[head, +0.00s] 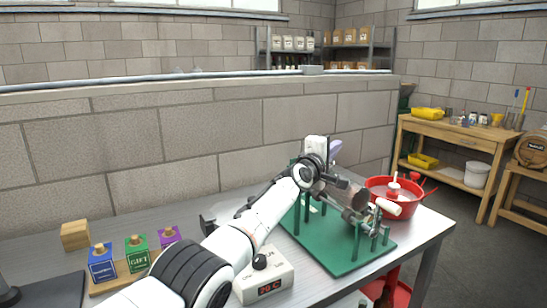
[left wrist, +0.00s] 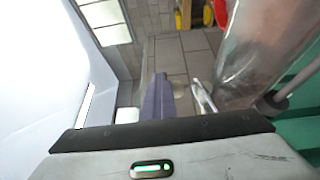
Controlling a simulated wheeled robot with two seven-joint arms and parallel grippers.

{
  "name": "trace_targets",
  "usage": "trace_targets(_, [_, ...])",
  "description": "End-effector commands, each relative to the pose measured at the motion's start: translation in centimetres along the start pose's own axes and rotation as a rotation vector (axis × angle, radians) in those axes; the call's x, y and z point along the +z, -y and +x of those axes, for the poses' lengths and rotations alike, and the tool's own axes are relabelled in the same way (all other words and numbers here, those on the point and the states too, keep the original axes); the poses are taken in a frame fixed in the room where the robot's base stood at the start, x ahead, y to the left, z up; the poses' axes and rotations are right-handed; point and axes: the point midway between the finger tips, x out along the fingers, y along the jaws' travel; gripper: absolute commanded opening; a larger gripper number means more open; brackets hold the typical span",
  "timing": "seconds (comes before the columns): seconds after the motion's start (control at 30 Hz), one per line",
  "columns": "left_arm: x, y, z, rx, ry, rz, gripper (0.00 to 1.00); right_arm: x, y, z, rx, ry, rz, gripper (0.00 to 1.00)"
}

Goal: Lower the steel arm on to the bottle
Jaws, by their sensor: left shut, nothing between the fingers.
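A green stand (head: 336,252) on the bench carries a clear, tilted glass bottle (head: 343,190); the bottle's near side also fills the right of the left wrist view (left wrist: 258,50). Steel parts and a pale handle (head: 388,207) show at the bottle's right end; which piece is the steel arm I cannot tell for sure. My left gripper (head: 336,149) is above and behind the bottle, its lilac fingers shut and empty; they also show in the left wrist view (left wrist: 158,98). A thin bright metal piece (left wrist: 204,98) lies between fingers and bottle. My left wrist hides part of the stand. My right gripper is out of view.
A red basin (head: 408,204) stands right behind the stand. A control box (head: 263,281) with a red display is in front, beside my arm. A block wall (head: 150,142) runs behind the bench.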

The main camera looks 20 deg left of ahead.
Motion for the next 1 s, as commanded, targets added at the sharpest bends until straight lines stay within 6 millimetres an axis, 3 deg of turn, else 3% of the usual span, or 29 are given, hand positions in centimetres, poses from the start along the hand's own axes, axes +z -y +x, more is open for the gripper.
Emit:
trace_targets(0.03, [0.1, 1.0, 0.0, -0.016, 0.002, 0.0, 0.0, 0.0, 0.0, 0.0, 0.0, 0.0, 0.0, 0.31])
trace_targets(0.33, [0.4, 2.0, 0.1, -0.055, 0.005, 0.012, 0.0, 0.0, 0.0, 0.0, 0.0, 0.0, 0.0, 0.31])
trace_targets(1.0, [0.4, 2.2, 0.1, -0.062, 0.005, 0.017, 0.0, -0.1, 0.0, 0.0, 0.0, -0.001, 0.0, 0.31])
